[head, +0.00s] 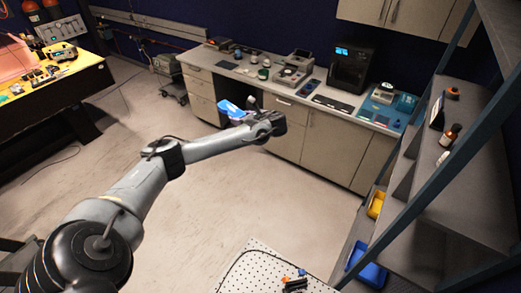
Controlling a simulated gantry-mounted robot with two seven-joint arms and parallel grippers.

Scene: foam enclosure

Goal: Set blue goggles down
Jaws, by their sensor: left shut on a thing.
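The blue goggles (229,108) show as a small bright blue shape in front of the counter, near its open knee space. My left gripper (245,112) is at the end of my outstretched left arm and is shut on the goggles. The wrist partly covers the gripper, so the fingers and the exact grip are hard to make out. I cannot tell whether the goggles touch anything else. My right gripper is not in view.
A grey counter (325,90) holds instruments and a black machine (352,67). A shelf rack (470,170) stands at right with a blue bin (366,268) and yellow bin (377,204). A perforated board (262,262) is at the front. The floor between is clear.

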